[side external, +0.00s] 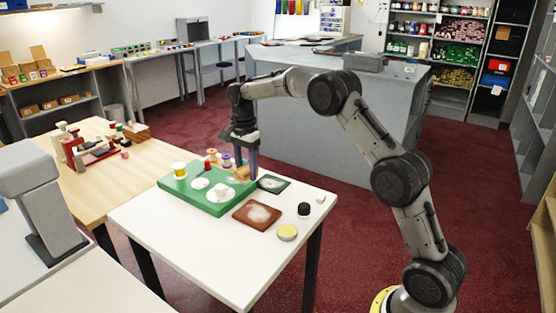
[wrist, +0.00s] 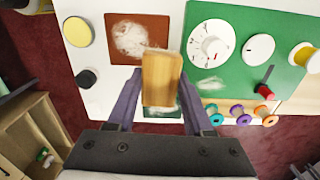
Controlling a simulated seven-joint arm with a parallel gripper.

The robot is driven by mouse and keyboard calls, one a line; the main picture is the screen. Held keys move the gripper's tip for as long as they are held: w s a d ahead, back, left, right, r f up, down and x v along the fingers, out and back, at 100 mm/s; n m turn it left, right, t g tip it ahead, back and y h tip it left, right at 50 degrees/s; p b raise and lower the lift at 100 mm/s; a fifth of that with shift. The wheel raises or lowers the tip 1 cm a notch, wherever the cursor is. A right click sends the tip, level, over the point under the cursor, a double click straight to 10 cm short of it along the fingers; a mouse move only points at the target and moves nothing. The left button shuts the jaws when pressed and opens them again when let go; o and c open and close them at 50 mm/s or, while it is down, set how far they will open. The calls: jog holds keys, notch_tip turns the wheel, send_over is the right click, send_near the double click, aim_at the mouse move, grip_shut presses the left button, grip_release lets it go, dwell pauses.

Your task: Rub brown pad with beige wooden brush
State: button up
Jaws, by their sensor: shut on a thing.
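My gripper (side external: 245,168) is shut on the beige wooden brush (wrist: 161,76), which shows between the two fingers in the wrist view (wrist: 158,98). In the side view the brush (side external: 240,174) is partly hidden by the fingers, beside the green board and the dark green pad. The brown pad (side external: 256,216) lies flat on the white table, nearer the front, with a whitish smudge on it. In the wrist view the brown pad (wrist: 122,52) is just beyond the brush, which overlaps its lower right corner in the picture. I cannot tell the brush's height above the table.
A green board (side external: 206,204) holds white discs and a yellow spool (side external: 179,170). The dark green pad (side external: 273,184), with a pale smudge, lies behind the brown pad. A black knob (side external: 304,210) and a yellow disc (side external: 287,232) stand to its right. Coloured spools (wrist: 238,112) stand near the board.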

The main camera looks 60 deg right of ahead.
aim_at(244, 205)
jog(key=shift+w+a+f, duration=0.25)
jog(key=shift+a+f, duration=0.65)
jog(key=shift+a, duration=0.15)
jog(key=shift+f, duration=3.45)
jog(key=shift+s+f, duration=0.5)
jog(key=shift+s, duration=4.2)
jog(key=shift+w, duration=4.65)
jog(key=shift+w+d, duration=0.1)
jog(key=shift+d, duration=0.5)
jog(key=shift+s+a, duration=0.1)
jog(key=shift+s, duration=5.05)
jog(key=shift+w, duration=5)
jog(key=shift+w+r, duration=0.2)
jog(key=shift+s+r, duration=0.1)
jog(key=shift+r, duration=3.8)
jog(key=shift+n, duration=0.3)
